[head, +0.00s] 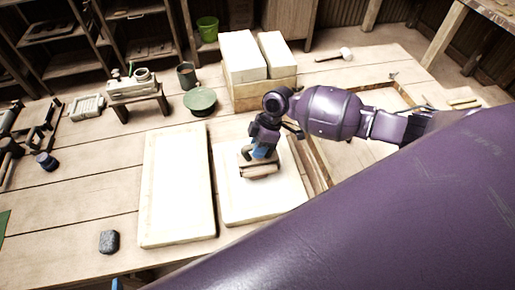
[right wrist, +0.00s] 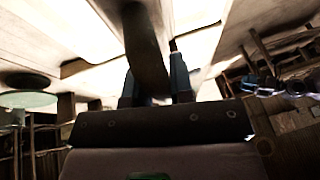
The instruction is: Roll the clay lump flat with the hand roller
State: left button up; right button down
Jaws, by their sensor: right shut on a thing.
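My right gripper (head: 262,152) is shut on the hand roller (head: 260,170), holding it low over the right pale board (head: 285,200). In the right wrist view, a dark curved handle part of the roller (right wrist: 148,50) sits between the blue-grey fingers of the right gripper (right wrist: 154,88). I cannot make out the clay lump for sure; anything under the roller is hidden by it and the gripper.
A second pale board (head: 178,190) lies left of the first. Pale blocks (head: 243,58), a green dish (head: 199,101), a dark cup (head: 187,75) and a small stand (head: 137,90) are behind. A wooden frame (head: 318,165) lies on the right. Bare table shows at front left.

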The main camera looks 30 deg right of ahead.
notch_tip(320, 180, up, 4)
jog(key=shift+f, duration=0.15)
jog(key=shift+r, duration=1.55)
pick_arm(q)
jog(key=shift+w+r, duration=0.15)
jog(key=shift+w, duration=0.15)
jog(key=shift+s, duration=0.25)
